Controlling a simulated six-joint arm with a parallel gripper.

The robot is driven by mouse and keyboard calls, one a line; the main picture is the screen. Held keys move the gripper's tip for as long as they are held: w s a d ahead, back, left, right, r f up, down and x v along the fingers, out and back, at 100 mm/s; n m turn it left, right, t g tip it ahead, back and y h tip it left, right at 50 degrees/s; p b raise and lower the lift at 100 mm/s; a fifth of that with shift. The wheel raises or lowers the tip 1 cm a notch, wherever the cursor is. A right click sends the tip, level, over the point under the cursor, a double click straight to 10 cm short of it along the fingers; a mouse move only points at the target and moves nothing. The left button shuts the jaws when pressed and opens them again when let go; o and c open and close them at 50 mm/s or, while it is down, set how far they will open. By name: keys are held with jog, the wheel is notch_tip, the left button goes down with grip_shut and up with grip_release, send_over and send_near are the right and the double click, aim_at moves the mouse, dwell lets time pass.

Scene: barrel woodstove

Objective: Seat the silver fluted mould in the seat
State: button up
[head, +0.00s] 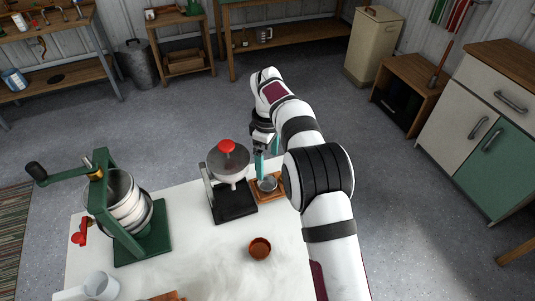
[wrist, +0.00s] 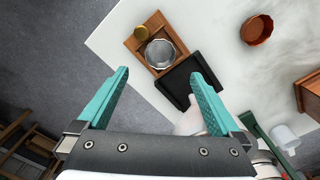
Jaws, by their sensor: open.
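The silver fluted mould (head: 267,184) is on a small wooden board (head: 281,194) near the back edge of the white table. In the wrist view the mould (wrist: 161,53) is round, open and upright on the board (wrist: 134,43). I cannot tell whether it sits fully down in a recess. In the wrist view the open gripper (wrist: 160,74) is empty, with the mould ahead, apart from the fingertips.
A black-based device (head: 236,205) with a red-knobbed lid stands close left of the board. A green crank press (head: 143,241) stands further left. A terracotta fluted cup (head: 260,248) is nearer the front. The table's right front surface is clear.

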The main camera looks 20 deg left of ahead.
jog(key=s+d+r+m, duration=0.5)
jog(key=d+r+m, duration=0.15)
jog(key=d, duration=0.25)
jog(key=s+d+r+m, duration=0.45)
jog(key=d+r, duration=0.35)
jog(key=d, duration=0.2)
jog(key=s+d+f+m+y, duration=0.1)
jog(key=s+d+m, duration=0.3)
jog(key=s, duration=0.6)
jog(key=s+d+f+m, duration=0.3)
jog(key=s+d+m, duration=0.2)
jog(key=s+m, duration=0.3)
jog(key=s, duration=0.3)
jog(key=shift+s+d+f+m+y, duration=0.2)
jog(key=shift+s+m+y, duration=0.1)
jog(key=shift+y, duration=0.1)
jog(key=shift+w, duration=0.1)
